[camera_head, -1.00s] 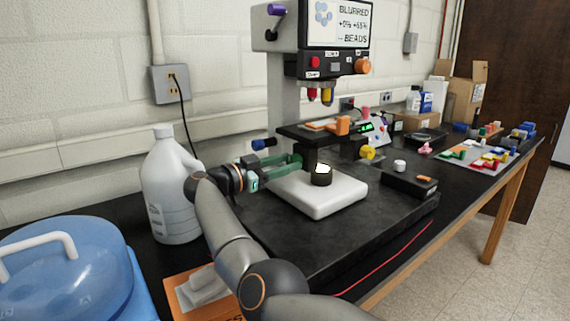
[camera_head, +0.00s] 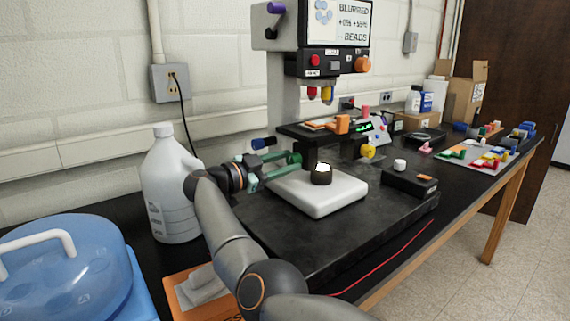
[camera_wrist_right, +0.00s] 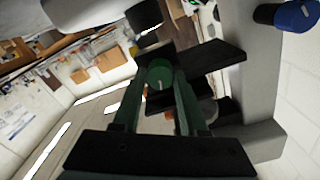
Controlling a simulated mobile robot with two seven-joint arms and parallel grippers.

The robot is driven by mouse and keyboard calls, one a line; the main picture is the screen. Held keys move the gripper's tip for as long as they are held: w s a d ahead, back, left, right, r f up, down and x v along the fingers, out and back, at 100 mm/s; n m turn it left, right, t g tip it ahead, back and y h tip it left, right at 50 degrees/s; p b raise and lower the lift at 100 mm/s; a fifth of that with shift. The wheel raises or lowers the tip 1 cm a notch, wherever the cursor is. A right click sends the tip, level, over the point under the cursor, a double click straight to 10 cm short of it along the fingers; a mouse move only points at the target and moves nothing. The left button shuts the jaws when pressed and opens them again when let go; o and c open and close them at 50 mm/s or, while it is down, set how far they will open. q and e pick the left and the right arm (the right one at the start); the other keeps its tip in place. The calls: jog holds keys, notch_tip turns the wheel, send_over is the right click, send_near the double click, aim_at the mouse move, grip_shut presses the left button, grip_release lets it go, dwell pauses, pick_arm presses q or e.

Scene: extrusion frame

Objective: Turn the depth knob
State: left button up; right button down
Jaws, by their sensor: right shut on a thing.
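A microscope-like instrument (camera_head: 284,88) stands on the bench with a white base (camera_head: 325,200) and a dark stage (camera_head: 300,132). A green knob (camera_head: 295,159) sits low on its left side, under the stage. My right gripper (camera_head: 286,163) reaches in from the left and is shut on the green knob. In the right wrist view the knob's round face (camera_wrist_right: 160,73), with a pale mark, lies between the two green fingers (camera_wrist_right: 157,92). No label shows on this knob. The screen (camera_head: 338,23) reads BLURRED, with percentages and BEADS. My left gripper is not in view.
A blue knob (camera_head: 263,143) is close above my gripper, and a yellow knob (camera_head: 367,151) is on the far side. A white jug (camera_head: 172,190) stands close left of my arm. A blue-lidded container (camera_head: 65,265) is at front left. The stone slab's (camera_head: 340,235) front is clear.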

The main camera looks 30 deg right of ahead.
jog(key=m+b, duration=0.1)
jog(key=m, duration=0.3)
jog(key=shift+f+m, duration=0.1)
jog(key=shift+m, duration=0.3)
jog(key=m+b, duration=0.1)
jog(key=m, duration=0.1)
jog(key=shift+m, duration=1.2)
jog(key=shift+m+b, duration=0.5)
jog(key=shift+m, duration=0.6)
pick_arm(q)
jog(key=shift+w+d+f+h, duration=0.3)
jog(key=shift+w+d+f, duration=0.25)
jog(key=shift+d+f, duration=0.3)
pick_arm(e)
jog(key=shift+m, duration=0.7)
jog(key=shift+c, duration=2.2)
grip_release()
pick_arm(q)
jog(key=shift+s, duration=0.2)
